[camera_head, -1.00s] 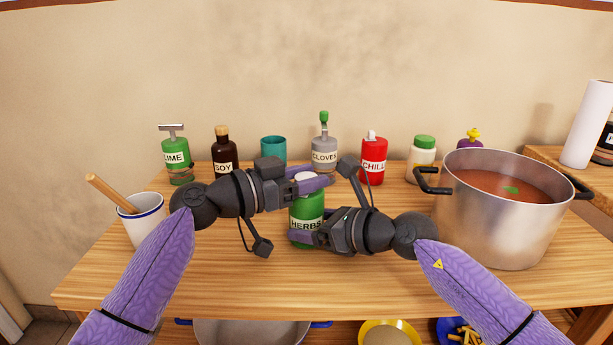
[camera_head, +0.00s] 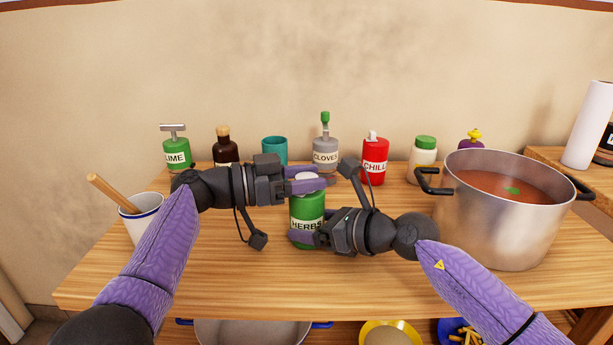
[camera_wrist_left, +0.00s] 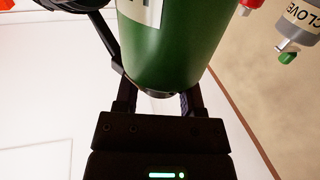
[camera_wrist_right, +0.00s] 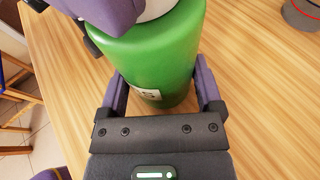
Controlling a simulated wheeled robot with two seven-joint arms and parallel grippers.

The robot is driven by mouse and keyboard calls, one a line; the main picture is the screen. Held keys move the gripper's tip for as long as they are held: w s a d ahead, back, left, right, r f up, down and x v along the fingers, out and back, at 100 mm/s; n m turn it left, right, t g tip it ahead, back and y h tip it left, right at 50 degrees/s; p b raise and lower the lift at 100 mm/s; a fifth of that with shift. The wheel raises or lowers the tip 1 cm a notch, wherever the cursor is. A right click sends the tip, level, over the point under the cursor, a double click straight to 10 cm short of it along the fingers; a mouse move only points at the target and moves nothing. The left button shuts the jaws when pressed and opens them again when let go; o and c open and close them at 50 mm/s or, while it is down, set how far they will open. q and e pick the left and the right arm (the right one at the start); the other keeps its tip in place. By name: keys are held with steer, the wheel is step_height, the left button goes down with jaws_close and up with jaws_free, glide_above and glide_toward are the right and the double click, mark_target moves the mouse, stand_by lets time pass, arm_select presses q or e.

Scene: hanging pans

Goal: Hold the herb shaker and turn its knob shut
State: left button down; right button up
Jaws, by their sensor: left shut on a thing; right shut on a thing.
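The herb shaker (camera_head: 307,207) is a green cylinder labelled HERBS, upright at the middle of the wooden table; it also shows in the left wrist view (camera_wrist_left: 172,45) and the right wrist view (camera_wrist_right: 155,55). Its pale knob (camera_head: 305,176) is on top, mostly hidden by my left fingers. My left gripper (camera_head: 312,182) comes in from the left, shut on the knob. My right gripper (camera_head: 304,238) comes in from the right, lower down, shut around the green body. In the right wrist view its fingers lie on both sides of the body.
Behind stand the lime bottle (camera_head: 176,152), soy bottle (camera_head: 227,148), teal cup (camera_head: 274,150), cloves bottle (camera_head: 325,150), red chili bottle (camera_head: 375,160) and a green-lidded jar (camera_head: 422,165). A soup pot (camera_head: 500,225) is right; a white mug (camera_head: 143,228) is left. The table front is clear.

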mark_target(308, 177)
arm_select(q)
steer(key=shift+c, duration=0.9)
jaws_free()
steer(key=shift+d+f, duration=0.1)
step_height(308, 177, up, 10)
